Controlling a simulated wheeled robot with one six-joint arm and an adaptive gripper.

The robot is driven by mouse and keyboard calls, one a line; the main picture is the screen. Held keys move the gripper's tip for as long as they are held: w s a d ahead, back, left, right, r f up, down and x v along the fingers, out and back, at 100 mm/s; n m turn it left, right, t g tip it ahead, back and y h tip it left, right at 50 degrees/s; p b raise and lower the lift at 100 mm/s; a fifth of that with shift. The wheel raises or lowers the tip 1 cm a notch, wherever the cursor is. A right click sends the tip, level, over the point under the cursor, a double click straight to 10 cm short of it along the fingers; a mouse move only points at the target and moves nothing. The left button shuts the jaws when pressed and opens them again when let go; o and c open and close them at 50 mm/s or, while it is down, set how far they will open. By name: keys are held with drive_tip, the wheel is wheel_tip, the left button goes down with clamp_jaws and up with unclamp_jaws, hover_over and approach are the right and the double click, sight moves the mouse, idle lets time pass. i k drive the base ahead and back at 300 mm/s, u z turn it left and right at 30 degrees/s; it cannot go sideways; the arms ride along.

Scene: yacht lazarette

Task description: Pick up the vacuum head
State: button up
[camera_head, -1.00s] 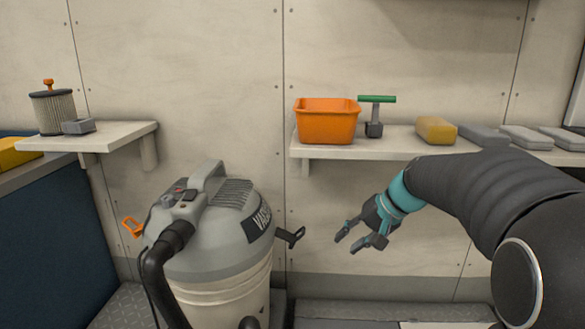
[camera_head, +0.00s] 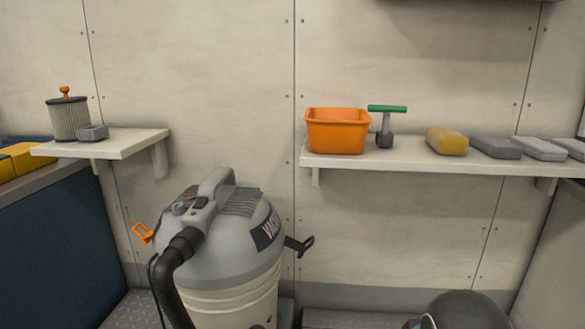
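The vacuum head (camera_head: 222,232) is a grey dome with a carry handle (camera_head: 216,181) on top and a control panel with a red switch. It sits on the pale drum (camera_head: 235,305) of the vacuum, left of centre. A black hose (camera_head: 168,268) comes out of its front. An orange latch (camera_head: 142,233) sticks out on its left and a black latch (camera_head: 300,245) on its right; both stand away from the drum. My gripper is out of the picture; only a dark part of my arm shows at the bottom right.
A right shelf (camera_head: 400,160) holds an orange bin (camera_head: 337,131), a green-handled tool (camera_head: 386,125), a yellow sponge (camera_head: 447,141) and several grey blocks. A left shelf (camera_head: 110,145) holds a filter (camera_head: 69,118) and a small grey block (camera_head: 92,132). The wall between the shelves is bare.

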sight(238, 236)
drive_tip(key=u, duration=0.45)
drive_tip(key=k, duration=1.2)
drive_tip(key=u, duration=1.25)
drive_tip(key=i, duration=0.7)
drive_tip(key=z, duration=0.5)
drive_tip(key=i, duration=0.75)
drive_tip(key=z, duration=0.8)
